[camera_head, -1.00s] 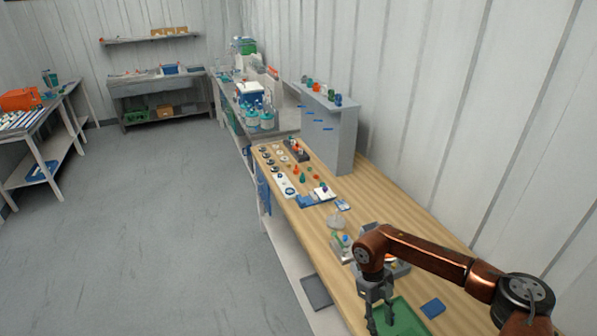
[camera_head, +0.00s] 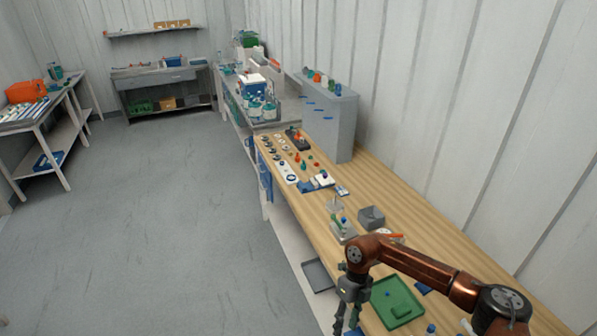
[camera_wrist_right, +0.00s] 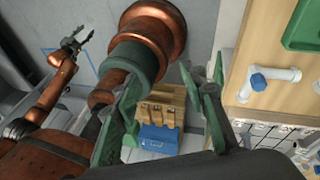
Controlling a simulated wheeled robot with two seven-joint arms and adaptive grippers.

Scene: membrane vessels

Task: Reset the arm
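My right arm reaches in from the lower right of the head view. Its gripper (camera_head: 348,312) hangs down at the front edge of the wooden table (camera_head: 385,220), left of the green tray (camera_head: 398,303). In the right wrist view its two green fingers (camera_wrist_right: 172,80) are spread apart with nothing held between them. My left gripper does not show in the head view. In the right wrist view it appears small at the upper left (camera_wrist_right: 76,38), with its fingers apart and nothing visible in them.
A grey open box (camera_head: 371,217) and small lab parts stand on the table beyond the arm. A grey panel block (camera_head: 332,120) stands farther back. Wooden blocks and a blue item (camera_wrist_right: 158,138) show below the right fingers. The floor at left is clear.

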